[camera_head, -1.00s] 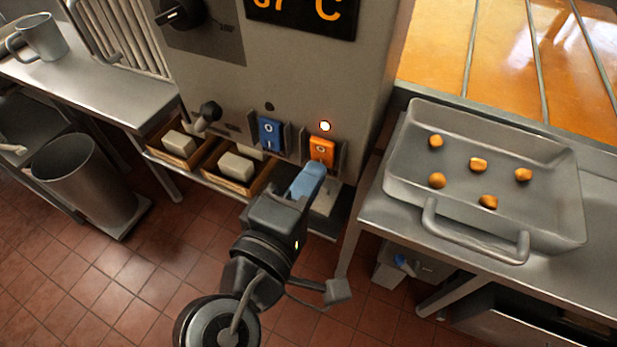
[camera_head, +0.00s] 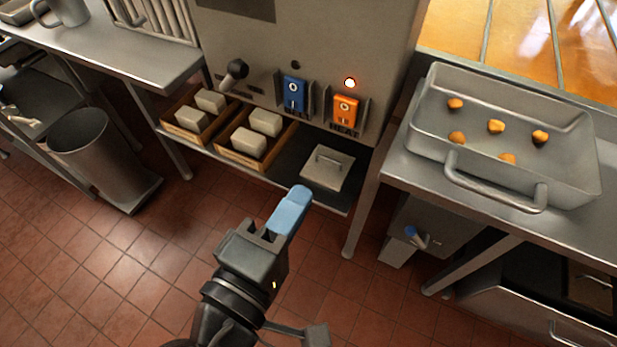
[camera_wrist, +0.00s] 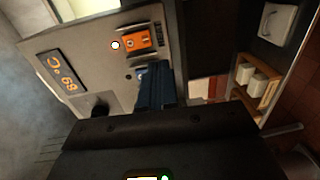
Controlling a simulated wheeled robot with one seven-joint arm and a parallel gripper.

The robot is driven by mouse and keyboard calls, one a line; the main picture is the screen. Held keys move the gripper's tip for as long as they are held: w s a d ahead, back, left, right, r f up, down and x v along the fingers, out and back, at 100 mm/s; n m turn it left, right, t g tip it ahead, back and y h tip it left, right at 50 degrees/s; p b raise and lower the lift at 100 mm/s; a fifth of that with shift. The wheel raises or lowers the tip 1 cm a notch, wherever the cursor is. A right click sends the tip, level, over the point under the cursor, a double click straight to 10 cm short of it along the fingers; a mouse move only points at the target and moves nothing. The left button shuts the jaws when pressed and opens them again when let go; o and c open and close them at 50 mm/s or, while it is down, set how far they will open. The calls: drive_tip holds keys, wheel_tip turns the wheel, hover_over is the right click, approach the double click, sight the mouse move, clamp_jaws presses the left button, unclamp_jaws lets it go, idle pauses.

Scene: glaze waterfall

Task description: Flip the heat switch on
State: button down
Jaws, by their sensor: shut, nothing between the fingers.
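The orange heat switch (camera_head: 345,110) is on the front panel of the grey machine, above the label HEAT. A lit indicator lamp (camera_head: 350,83) glows just above it. The switch also shows in the wrist view (camera_wrist: 138,40), with the lamp (camera_wrist: 115,45) beside it. A blue switch (camera_head: 294,93) sits to its left in the head view. My gripper (camera_head: 293,205), with blue fingertips, is shut and empty. It is below and in front of the panel, apart from the switch. In the wrist view the fingers (camera_wrist: 155,85) partly hide the panel near the blue switch.
A metal tray (camera_head: 570,190) with several orange-brown lumps stands on the right counter. A black-knobbed lever (camera_head: 236,70) juts out left of the switches. A bin (camera_head: 85,150) stands at left.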

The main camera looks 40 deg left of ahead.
drive_tip(key=shift+f+v, duration=0.25)
drive_tip(key=shift+v, duration=0.85)
drive_tip(key=d+f+m+g, duration=0.25)
drive_tip(key=d+f, duration=0.35)
drive_tip(key=d, duration=0.4)
drive_tip(key=d+f+m+g, duration=0.2)
drive_tip(key=d+f+m, duration=0.1)
drive_tip(key=d+f, duration=0.55)
drive_tip(key=s+d+r+m+t+h, duration=0.1)
drive_tip(key=s+d+r+m+h, duration=0.1)
drive_tip(key=s+d+r+m, duration=0.4)
drive_tip(key=s+d+r+m+t+h, duration=0.1)
drive_tip(key=s+d+r+m, duration=0.4)
drive_tip(key=s+d+m, duration=0.3)
drive_tip(key=d+m, duration=0.1)
drive_tip(key=d, duration=0.3)
drive_tip(key=shift+d+r+t+h, duration=0.3)
drive_tip(key=shift+r+t+h, duration=0.05)
drive_tip(key=shift+r+h, duration=0.05)
